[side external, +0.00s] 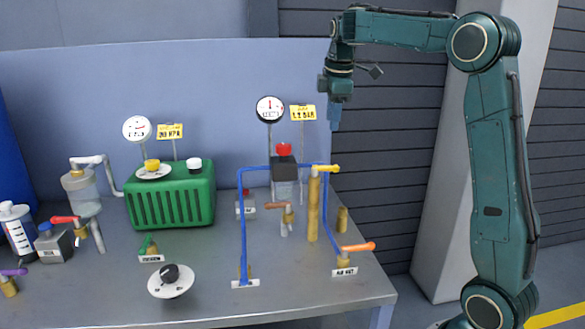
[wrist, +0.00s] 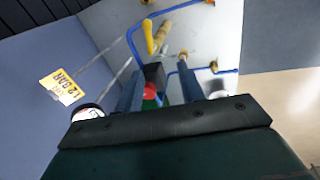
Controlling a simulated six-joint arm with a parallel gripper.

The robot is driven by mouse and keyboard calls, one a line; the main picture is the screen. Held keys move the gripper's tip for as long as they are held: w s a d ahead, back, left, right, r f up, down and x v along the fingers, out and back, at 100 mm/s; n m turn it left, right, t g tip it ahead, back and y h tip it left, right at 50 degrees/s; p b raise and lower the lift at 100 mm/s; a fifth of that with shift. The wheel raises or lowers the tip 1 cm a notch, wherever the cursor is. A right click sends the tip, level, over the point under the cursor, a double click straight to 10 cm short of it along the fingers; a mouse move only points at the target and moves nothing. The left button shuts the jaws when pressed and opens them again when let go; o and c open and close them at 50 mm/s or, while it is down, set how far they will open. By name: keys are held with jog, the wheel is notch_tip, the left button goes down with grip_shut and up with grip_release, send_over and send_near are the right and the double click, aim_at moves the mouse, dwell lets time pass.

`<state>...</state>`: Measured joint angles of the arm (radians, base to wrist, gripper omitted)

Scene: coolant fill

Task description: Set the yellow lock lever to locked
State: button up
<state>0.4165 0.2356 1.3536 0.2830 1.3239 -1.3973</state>
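The yellow lock lever (side external: 328,168) sits on top of a tall brass post (side external: 313,208) at the right part of the bench, pointing right in the side view. It also shows in the wrist view (wrist: 149,38), beyond my fingers and near the top. My gripper (side external: 335,128) is high above and slightly right of the lever, pointing down and clear of it. In the wrist view its two fingers (wrist: 160,78) stand apart with nothing held between them; a dark block and a red cap show far behind the gap.
Blue piping (side external: 241,215) frames the post. A red-capped block (side external: 284,168), pressure gauge (side external: 270,110) and yellow sign (side external: 303,113) stand behind. An orange lever (side external: 358,247) is at the front right, a green tank (side external: 170,194) at left. The air around my gripper is clear.

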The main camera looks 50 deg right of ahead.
jog(key=s+a+f+m+t, duration=0.1)
jog(key=s+a+f+m, duration=0.1)
jog(key=s+a, duration=0.7)
jog(key=s+a+f+m+t+y, duration=0.1)
jog(key=s+a+f+m+t, duration=0.1)
jog(key=s+a, duration=0.7)
jog(key=shift+s+a+f+m, duration=0.35)
jog(key=shift+a+f+m, duration=0.1)
jog(key=shift+m, duration=0.75)
notch_tip(320, 180, up, 4)
jog(key=n+g+h, duration=0.1)
jog(key=n+g, duration=0.3)
jog(key=n, duration=0.1)
send_over(328, 166)
jog(key=s+a, duration=0.1)
jog(key=a, duration=0.1)
jog(key=shift+s+a+f, duration=0.15)
jog(key=shift+s+a, duration=0.05)
jog(key=shift+s, duration=0.05)
jog(key=shift+f, duration=0.15)
jog(key=shift+w+d+f, duration=0.25)
jog(key=shift+d+f, duration=0.15)
jog(key=shift+f, duration=1.8)
jog(key=shift+w+d+f, duration=0.2)
jog(key=shift+d+f, duration=0.15)
jog(key=shift+f, duration=1.9)
jog(key=shift+w+d+f, duration=0.25)
jog(key=shift+d+f, duration=0.15)
jog(key=shift+f, duration=1.8)
